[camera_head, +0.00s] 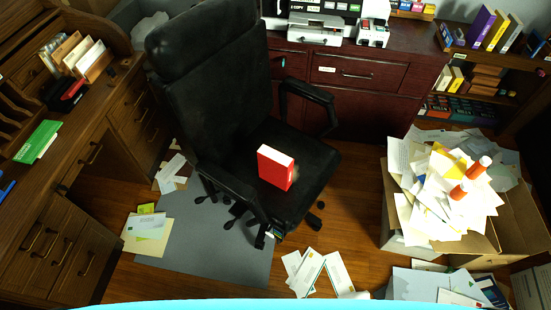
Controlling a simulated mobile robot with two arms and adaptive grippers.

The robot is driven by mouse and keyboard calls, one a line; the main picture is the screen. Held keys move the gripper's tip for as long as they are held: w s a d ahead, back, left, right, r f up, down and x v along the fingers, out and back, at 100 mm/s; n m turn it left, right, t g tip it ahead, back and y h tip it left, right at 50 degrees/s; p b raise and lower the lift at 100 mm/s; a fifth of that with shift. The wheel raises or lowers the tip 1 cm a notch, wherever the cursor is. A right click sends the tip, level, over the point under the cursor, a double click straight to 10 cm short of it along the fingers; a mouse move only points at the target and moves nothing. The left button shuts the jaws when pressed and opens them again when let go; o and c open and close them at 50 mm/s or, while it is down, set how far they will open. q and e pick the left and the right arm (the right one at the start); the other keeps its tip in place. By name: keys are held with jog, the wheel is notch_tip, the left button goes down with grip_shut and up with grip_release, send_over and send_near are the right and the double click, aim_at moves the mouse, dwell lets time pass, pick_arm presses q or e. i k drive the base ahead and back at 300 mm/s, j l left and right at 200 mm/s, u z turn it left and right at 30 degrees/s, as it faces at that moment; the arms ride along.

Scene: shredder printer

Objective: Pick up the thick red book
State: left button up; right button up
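The thick red book (275,168) stands upright on the seat of a black office chair (310,160). Its red cover faces forward and its top edge looks white. The chair's tall back rises to the left of the book, and an armrest is on each side. Neither of my grippers shows in the head view, so nothing is seen near or touching the book.
A wooden desk (100,125) stands at the left. A cardboard box (470,240) heaped with papers stands at the right. Loose papers (322,270) lie on the floor in front of the chair. A dark red cabinet (370,100) with a printer is behind.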

aim_at(277, 168)
jog(key=i+l, duration=0.2)
jog(key=l, duration=0.15)
jog(key=i+l+u, duration=0.15)
jog(key=i+l, duration=0.2)
jog(key=l, duration=0.35)
jog(key=i+l+u, duration=0.15)
jog(key=l, duration=0.2)
jog(key=i+l, duration=0.2)
jog(key=l, duration=0.15)
jog(key=i+l+u, duration=0.15)
jog(key=l, duration=0.25)
